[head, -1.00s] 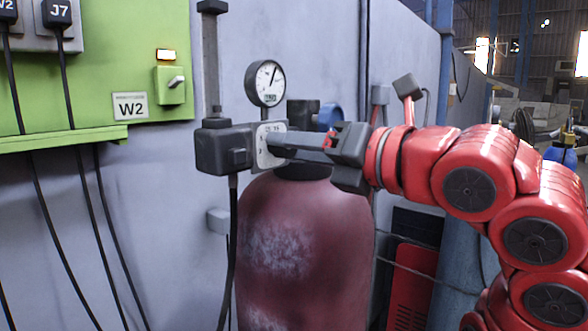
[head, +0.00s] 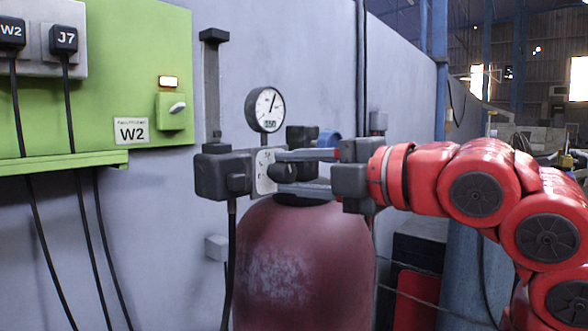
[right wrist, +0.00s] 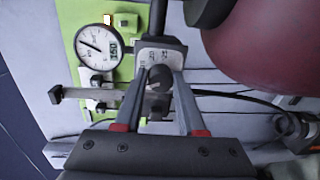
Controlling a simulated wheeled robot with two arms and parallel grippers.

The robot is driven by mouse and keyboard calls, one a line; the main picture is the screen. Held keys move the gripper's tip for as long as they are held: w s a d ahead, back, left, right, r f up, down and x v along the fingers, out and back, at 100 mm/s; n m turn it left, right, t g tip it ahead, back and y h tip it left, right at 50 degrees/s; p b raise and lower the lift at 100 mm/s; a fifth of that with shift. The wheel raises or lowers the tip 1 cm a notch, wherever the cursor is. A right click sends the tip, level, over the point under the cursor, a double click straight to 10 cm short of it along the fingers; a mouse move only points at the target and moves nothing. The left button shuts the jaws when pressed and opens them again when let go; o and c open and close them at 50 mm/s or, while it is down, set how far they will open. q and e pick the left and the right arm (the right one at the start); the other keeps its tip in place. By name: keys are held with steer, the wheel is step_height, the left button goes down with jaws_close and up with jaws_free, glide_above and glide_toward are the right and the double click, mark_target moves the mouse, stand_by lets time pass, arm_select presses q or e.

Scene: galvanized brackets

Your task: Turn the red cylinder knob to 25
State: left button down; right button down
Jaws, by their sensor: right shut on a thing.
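The knob (head: 283,172) is dark and sits on a pale dial plate (head: 262,172) at the red cylinder's (head: 305,255) valve block. It also shows in the right wrist view (right wrist: 160,78), in front of the dial plate (right wrist: 160,56). My right gripper (head: 285,172) is shut on the knob, one finger above it and one below in the head view. In the right wrist view my gripper (right wrist: 158,80) has a fingertip on either side of the knob. The dial's numbers and the knob's pointer are too small to read. My left gripper is not in view.
A round gauge (head: 265,109) with a small digital readout stands above the dial. A dark valve block (head: 215,172) with a hose is left of it. A green panel (head: 150,60) labelled W2 hangs on the grey wall at left.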

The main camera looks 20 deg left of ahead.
steer(key=m, duration=0.3)
steer(key=m+p, duration=0.1)
steer(key=m, duration=0.2)
steer(key=shift+w+g+y, duration=0.1)
steer(key=shift+g+y, duration=0.2)
steer(key=m, duration=0.3)
steer(key=m+p, duration=0.1)
steer(key=m, duration=0.2)
steer(key=shift+f+g, duration=0.2)
steer(key=shift+g, duration=0.1)
steer(key=m+p, duration=0.2)
steer(key=m, duration=0.3)
steer(key=shift+y, duration=0.4)
steer(key=m+p, duration=0.1)
steer(key=m, duration=0.3)
steer(key=shift+f+m+p, duration=0.15)
steer(key=shift+m+p, duration=0.3)
steer(key=shift+m, duration=0.45)
steer(key=c, duration=0.5)
jaws_free()
